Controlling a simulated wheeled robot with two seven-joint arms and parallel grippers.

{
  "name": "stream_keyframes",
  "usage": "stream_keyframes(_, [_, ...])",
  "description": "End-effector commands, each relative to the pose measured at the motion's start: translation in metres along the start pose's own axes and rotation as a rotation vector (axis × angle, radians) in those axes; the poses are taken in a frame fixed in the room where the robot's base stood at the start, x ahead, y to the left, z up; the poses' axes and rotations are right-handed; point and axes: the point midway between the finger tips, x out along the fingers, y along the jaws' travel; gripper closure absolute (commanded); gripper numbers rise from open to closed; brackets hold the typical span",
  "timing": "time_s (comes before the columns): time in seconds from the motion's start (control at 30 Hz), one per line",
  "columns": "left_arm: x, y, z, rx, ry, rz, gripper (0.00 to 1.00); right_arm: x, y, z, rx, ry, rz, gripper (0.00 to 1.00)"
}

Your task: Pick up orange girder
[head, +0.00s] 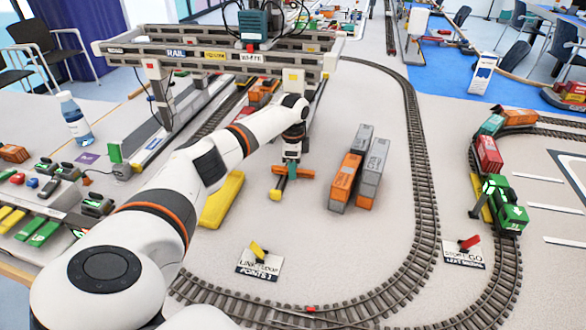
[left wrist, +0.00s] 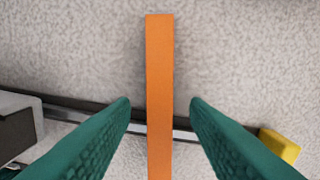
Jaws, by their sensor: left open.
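The orange girder (head: 305,172) is a thin bar in front of the gantry crane, at my left gripper (head: 292,164). In the left wrist view the girder (left wrist: 160,60) runs upright through the middle, between the two green fingers (left wrist: 160,108). The fingers are open, with a visible gap on each side of the girder. In the head view the fingers hide the middle of the girder. My right gripper is not in view.
The gantry crane (head: 215,60) stands behind the hand. Grey and orange containers (head: 345,180) stand close to the right. A yellow block (head: 222,198) lies to the left. Curved track (head: 425,180) and a green locomotive (head: 508,210) are further right.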

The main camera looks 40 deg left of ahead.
Motion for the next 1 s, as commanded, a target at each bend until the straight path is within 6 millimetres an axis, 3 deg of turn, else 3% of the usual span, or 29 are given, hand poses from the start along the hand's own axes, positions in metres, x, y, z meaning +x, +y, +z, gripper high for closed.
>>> stream_keyframes(0.03, [0.0, 0.0, 0.0, 0.0, 0.0, 0.0, 0.58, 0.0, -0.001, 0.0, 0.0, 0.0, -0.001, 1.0])
stream_keyframes(0.3, [0.0, 0.0, 0.0, -0.001, 0.0, 0.0, 1.0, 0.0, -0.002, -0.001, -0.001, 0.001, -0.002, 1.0])
stream_keyframes(0.67, [-0.01, 0.001, 0.0, -0.001, -0.001, 0.001, 1.0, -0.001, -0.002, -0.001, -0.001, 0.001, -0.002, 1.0])
stream_keyframes(1.0, [-0.075, 0.002, 0.0, -0.001, -0.003, 0.003, 1.0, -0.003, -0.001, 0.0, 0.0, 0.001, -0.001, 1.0])
